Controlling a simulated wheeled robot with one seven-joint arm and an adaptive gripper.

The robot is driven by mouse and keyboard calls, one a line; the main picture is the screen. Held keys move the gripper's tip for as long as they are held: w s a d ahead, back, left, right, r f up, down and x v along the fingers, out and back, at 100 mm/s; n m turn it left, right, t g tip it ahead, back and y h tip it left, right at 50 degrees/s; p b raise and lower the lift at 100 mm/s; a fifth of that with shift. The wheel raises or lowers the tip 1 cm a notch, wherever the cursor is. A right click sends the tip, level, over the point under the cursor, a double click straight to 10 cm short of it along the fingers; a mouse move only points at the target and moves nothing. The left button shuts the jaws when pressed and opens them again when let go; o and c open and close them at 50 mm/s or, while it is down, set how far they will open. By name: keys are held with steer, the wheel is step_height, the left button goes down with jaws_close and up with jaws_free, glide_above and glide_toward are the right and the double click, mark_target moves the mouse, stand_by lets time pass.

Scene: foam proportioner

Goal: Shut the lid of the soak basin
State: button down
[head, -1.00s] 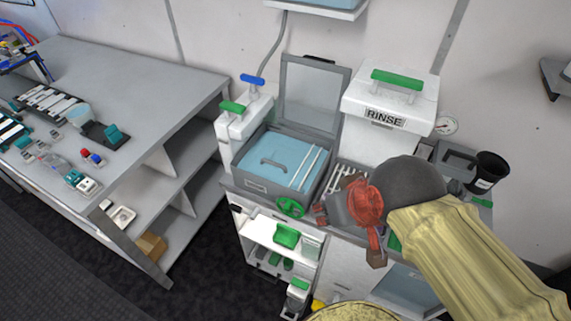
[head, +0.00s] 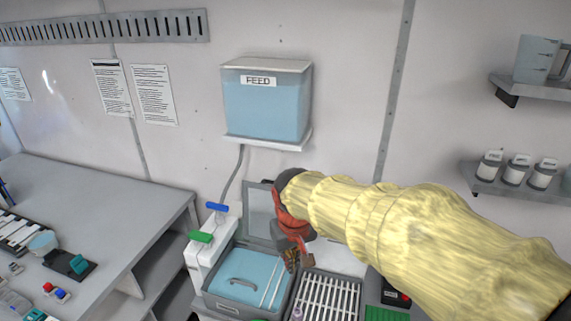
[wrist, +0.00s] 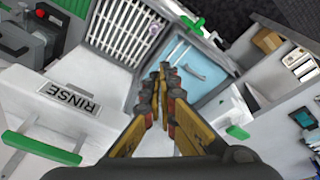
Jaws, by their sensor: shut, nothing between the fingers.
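The soak basin (head: 228,304) is a grey box holding blue liquid, with a grey handle (head: 243,281) inside it. Its lid (head: 258,208), a grey-framed panel, stands upright at the basin's back edge, partly hidden by my arm. My gripper (head: 292,262) is shut and empty, over the basin's right rear side and close to the lid. I cannot tell whether it touches anything. In the wrist view my closed fingertips (wrist: 163,68) lie in front of the basin's blue liquid (wrist: 205,70); the lid is not clear there.
A slatted rack (head: 330,296) sits right of the basin. The RINSE container (wrist: 65,120) stands beside my gripper in the wrist view. Green (head: 200,237) and blue (head: 217,207) handles stand left of the basin. The FEED tank (head: 266,105) hangs above on the wall.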

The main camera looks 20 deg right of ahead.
steer(key=w+d+r+m+t+h+p, duration=0.1)
steer(key=w+d+r+m+p, duration=0.2)
steer(key=w, duration=0.7)
steer(key=w+d+r+m+h+p, duration=0.1)
steer(key=w+d+r+m+p, duration=0.3)
steer(key=w, duration=0.7)
steer(key=w+d+r+t+h, duration=0.15)
steer(key=w+d, duration=0.25)
steer(key=w, duration=0.6)
steer(key=p+x, duration=0.1)
steer(key=x, duration=0.8)
steer(key=shift+w+f, duration=0.2)
steer(key=shift+f, duration=0.15)
steer(key=shift+d+y, duration=0.1)
steer(key=shift+y, duration=0.15)
